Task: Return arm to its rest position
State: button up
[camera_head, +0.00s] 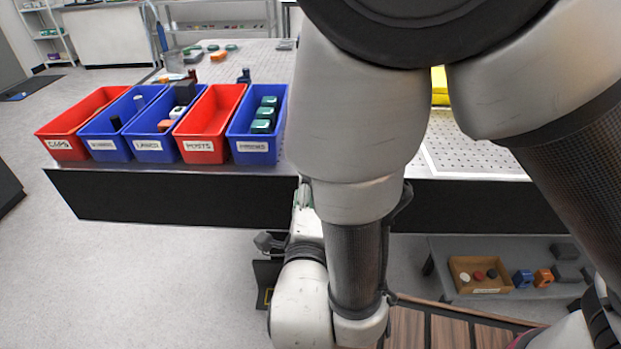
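My arm (352,160) fills the right half of the view. Its thick pale link hangs down in front of the table, and a dark tube (355,262) runs below it to a pale joint (300,305). A pale wrist part (306,228) with a green patch rises beside the tube, near the table's front edge. I cannot make out my gripper's fingers; they are out of view or hidden behind my arm. I cannot tell whether they hold anything.
Red and blue bins, including a red CAPS bin (62,147) and a blue bin (252,149) with green-topped blocks, line the table (250,185). A perforated plate (470,150) lies right. A low shelf (450,247) holds a cardboard tray (457,282). Floor at left is clear.

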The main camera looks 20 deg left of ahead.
dwell(0.5)
jog(key=w+d+r+m+g+h, duration=0.15)
jog(key=d+m+g+h, duration=0.5)
jog(key=d+m, duration=0.8)
jog(key=w+d+r+m+g+h, duration=0.1)
jog(key=w+d+m+g+h, duration=0.35)
jog(key=d+m, duration=0.95)
jog(key=s+d+r+m+g+y, duration=0.1)
jog(key=s+d+r+m+y, duration=0.2)
jog(key=d+r+m, duration=0.4)
jog(key=s+d+r+m+g+y, duration=0.1)
jog(key=s+d+r+m+y, duration=0.2)
jog(key=d+m, duration=1.1)
notch_tip(320, 180, up, 4)
jog(key=s+m, duration=0.2)
jog(key=m, duration=0.3)
jog(key=shift+s+g+y, duration=0.2)
jog(key=shift+g+y, duration=0.1)
jog(key=shift+y, duration=0.1)
